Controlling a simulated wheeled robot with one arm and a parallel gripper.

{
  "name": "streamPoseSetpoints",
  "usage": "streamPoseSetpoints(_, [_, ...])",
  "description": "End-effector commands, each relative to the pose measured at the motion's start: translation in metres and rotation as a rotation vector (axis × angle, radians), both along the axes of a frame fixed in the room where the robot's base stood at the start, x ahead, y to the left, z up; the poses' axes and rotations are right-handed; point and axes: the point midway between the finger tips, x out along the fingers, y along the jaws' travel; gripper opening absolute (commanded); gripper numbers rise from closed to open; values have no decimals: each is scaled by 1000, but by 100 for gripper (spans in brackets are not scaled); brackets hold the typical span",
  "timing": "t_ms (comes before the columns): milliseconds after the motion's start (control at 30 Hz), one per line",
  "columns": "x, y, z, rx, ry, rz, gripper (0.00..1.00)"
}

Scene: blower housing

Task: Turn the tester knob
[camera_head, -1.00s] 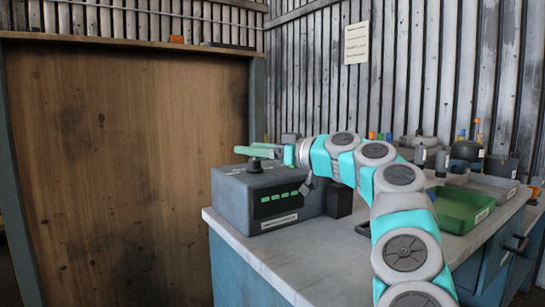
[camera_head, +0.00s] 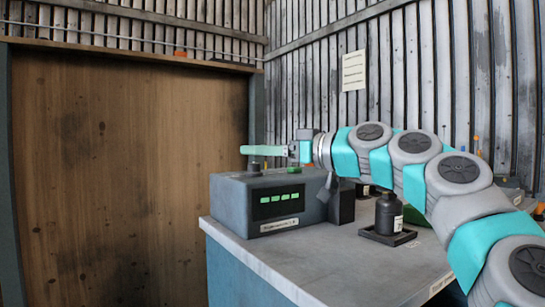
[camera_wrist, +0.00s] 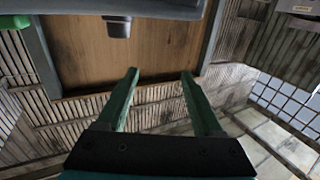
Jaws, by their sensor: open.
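The tester (camera_head: 272,205) is a dark grey box with a green-lit display on its front, standing at the left end of the bench. Its dark knob (camera_head: 254,167) sits on top. My gripper (camera_head: 244,150) reaches in from the right above the tester, with its green fingers pointing left over the knob and apart from it. In the wrist view my gripper (camera_wrist: 160,72) is open and empty between its two fingers. The knob (camera_wrist: 117,27) shows there as a dark cylinder at the top, beyond the left finger and not between the fingers.
A black bottle (camera_head: 388,213) stands in a small dark tray (camera_head: 370,236) right of the tester. The bench top (camera_head: 320,262) is clear in front. A wooden panel (camera_head: 130,170) stands at left. My arm hides the bench's right part.

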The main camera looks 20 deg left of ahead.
Motion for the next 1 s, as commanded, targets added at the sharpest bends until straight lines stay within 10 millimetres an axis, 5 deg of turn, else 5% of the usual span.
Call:
streamPoseSetpoints(600, [-55,-34,6,-1,-2,0,68])
streamPoseSetpoints(1000, [-62,-37,7,0,-1,-1,68])
